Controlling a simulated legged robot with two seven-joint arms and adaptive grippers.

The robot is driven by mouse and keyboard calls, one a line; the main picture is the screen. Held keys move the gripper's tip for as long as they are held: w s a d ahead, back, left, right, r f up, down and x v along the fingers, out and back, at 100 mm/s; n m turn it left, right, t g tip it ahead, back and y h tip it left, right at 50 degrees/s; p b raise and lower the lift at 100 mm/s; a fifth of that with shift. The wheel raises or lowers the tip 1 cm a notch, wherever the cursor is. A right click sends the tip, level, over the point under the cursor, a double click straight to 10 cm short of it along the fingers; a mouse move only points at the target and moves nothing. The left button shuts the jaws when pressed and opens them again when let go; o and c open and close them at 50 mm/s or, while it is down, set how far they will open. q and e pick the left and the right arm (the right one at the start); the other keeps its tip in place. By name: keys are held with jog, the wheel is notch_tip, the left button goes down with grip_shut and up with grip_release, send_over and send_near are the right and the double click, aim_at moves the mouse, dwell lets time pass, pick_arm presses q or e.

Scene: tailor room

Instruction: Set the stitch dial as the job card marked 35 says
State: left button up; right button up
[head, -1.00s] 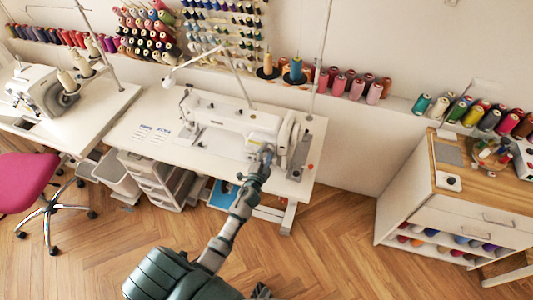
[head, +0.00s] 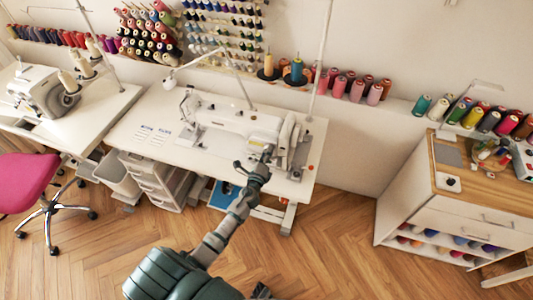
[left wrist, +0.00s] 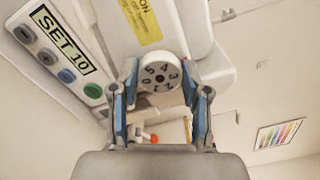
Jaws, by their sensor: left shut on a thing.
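The stitch dial (left wrist: 160,72) is a round white knob with dark numerals at the end of the sewing machine (head: 228,122). In the left wrist view, 5, 4, 3 and 2 can be made out on its face; which one is set I cannot tell. My left gripper (left wrist: 160,82) is shut on the dial, with one blue-padded finger on each side. In the head view my left gripper (head: 267,153) is at the machine's right end and hides the dial. Small white cards (head: 153,133) lie on the table's left part, their print too small to read.
A panel (left wrist: 60,50) beside the dial reads SET 10 and has several buttons. A yellow label (left wrist: 141,20) is above the dial. The white sewing table (head: 125,125) has drawers (head: 158,182) beneath. A wooden-topped cabinet (head: 465,180) stands right, with free floor between.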

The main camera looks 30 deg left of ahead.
pick_arm(q)
jog(key=shift+s+d+f+m+p, duration=0.15)
jog(key=shift+m+p, duration=0.5)
jog(key=shift+m, duration=1.8)
jog(key=shift+d+f+m+p, duration=0.2)
jog(key=shift+m+p, duration=0.45)
jog(key=shift+m, duration=1.8)
pick_arm(e)
jog(key=shift+s+d+r, duration=0.15)
jog(key=shift+s+r, duration=0.2)
jog(key=shift+s, duration=0.35)
jog(key=shift+s+d+r, duration=0.1)
jog(key=shift+s+r, duration=0.2)
jog(key=shift+s, duration=0.4)
pick_arm(q)
jog(key=shift+f, duration=0.1)
jog(key=o, duration=0.9)
jog(key=shift+o, duration=1.2)
jog(key=shift+a, duration=0.1)
jog(key=shift+r, duration=0.2)
jog(key=shift+a, duration=0.1)
